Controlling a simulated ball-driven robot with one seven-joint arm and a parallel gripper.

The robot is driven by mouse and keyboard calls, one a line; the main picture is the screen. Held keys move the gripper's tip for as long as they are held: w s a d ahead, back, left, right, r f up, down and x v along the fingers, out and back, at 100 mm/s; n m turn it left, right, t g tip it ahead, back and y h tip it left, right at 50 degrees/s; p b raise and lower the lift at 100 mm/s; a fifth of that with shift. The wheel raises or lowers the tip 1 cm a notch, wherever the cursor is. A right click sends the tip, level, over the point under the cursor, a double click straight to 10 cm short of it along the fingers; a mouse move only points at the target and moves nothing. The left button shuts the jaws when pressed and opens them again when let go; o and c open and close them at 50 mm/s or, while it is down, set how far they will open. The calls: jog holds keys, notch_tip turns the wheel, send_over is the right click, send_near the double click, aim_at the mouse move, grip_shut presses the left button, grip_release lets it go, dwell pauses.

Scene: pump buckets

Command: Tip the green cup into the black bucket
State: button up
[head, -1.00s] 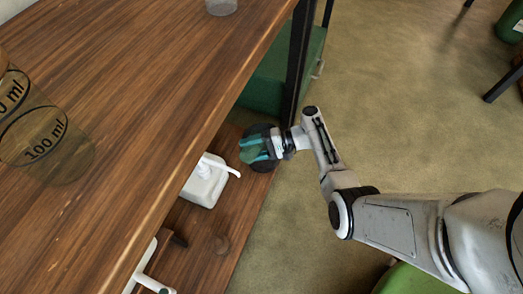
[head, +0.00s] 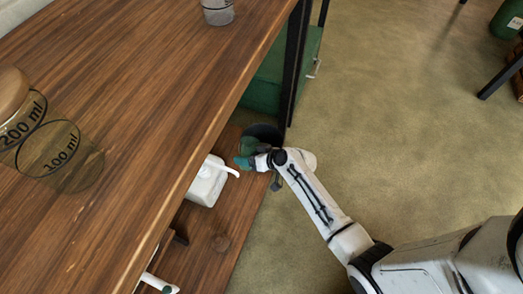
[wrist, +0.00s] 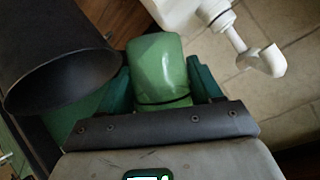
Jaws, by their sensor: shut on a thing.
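The green cup (wrist: 158,68) is between the two teal fingers of my gripper (wrist: 158,85) in the wrist view, and the gripper is shut on it. The black bucket (wrist: 55,75) is just left of the cup there, its wide opening facing the camera. In the head view the black bucket (head: 265,131) stands on the lower shelf, and my gripper (head: 246,158) is at its near side. The cup is small and partly hidden there, and its contents cannot be seen. I cannot tell whether cup and bucket touch.
A white pump bottle (head: 207,183) stands on the lower shelf close to the gripper; its spout (wrist: 262,60) is at the upper right in the wrist view. The wooden tabletop (head: 130,110) overhangs the shelf. A black table leg (head: 292,65) rises behind the bucket. Open floor lies right.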

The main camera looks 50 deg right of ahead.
aim_at(250, 153)
dwell(0.3)
notch_tip(250, 153, up, 4)
jog(key=p, duration=0.3)
jog(key=shift+r, duration=0.1)
jog(key=shift+f, duration=0.2)
jog(key=shift+a+f+n+t+h+b, duration=0.15)
jog(key=shift+n+t+h+b, duration=0.4)
jog(key=shift+n+h, duration=0.35)
jog(key=shift+r+n+t+h+b, duration=0.3)
jog(key=shift+n+t+h, duration=0.05)
jog(key=shift+n+h, duration=0.35)
